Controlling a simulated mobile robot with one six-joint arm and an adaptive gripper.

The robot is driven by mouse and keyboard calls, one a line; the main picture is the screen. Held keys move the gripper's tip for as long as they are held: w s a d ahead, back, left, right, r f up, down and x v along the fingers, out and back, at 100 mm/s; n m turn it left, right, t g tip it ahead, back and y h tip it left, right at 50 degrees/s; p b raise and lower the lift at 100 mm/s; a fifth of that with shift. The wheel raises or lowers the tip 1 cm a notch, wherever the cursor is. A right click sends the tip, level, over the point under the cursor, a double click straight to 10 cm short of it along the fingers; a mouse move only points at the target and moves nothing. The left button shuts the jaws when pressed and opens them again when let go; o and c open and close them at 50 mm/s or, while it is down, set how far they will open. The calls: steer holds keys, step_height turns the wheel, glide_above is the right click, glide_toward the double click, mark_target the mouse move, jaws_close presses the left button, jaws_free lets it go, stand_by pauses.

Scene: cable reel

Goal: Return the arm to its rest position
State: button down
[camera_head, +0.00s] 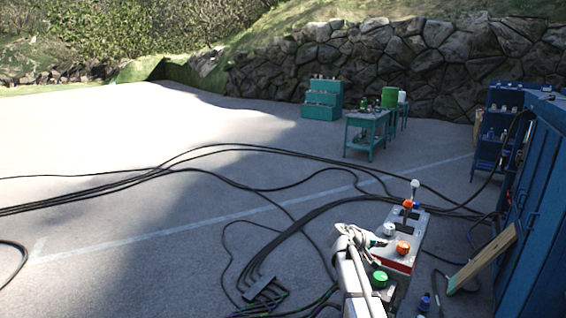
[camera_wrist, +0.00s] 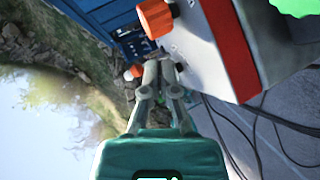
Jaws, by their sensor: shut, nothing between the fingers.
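My gripper (camera_head: 380,241) is at the end of my arm, at the lower middle right in the head view, beside the control box (camera_head: 396,259). In the wrist view my gripper (camera_wrist: 160,58) is shut and empty. The control box fills the upper right there. An orange knob (camera_wrist: 156,18) on the box is just above the fingertips in the picture. I cannot tell whether the fingers touch the box. In the head view the box carries an orange button (camera_head: 403,247), a green button (camera_head: 379,278) and a lever with a white ball (camera_head: 414,184).
Black cables (camera_head: 255,187) run over the pavement around the box. A blue cabinet (camera_head: 540,210) stands at the right, with a leaning wooden board (camera_head: 484,258) before it. A green work table (camera_head: 367,128) stands farther back, before a stone wall. The pavement at left is mostly open.

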steer(key=s+a+f+g+y, duration=0.1)
steer(key=s+a+f+y, duration=0.4)
steer(key=s, duration=0.4)
steer(key=s+a+f+m+g+y, duration=0.1)
steer(key=s+a+f+g+y, duration=0.2)
steer(key=s+a, duration=0.4)
steer(key=s+a+f+y, duration=0.4)
steer(key=s+a+y, duration=0.1)
steer(key=s, duration=0.5)
step_height(320, 180, down, 14)
steer(key=s+b, duration=0.2)
steer(key=b, duration=1.2)
steer(key=shift+s+d+r+g, duration=0.15)
steer(key=shift+s+r+g, duration=0.05)
steer(key=shift+s+g, duration=0.1)
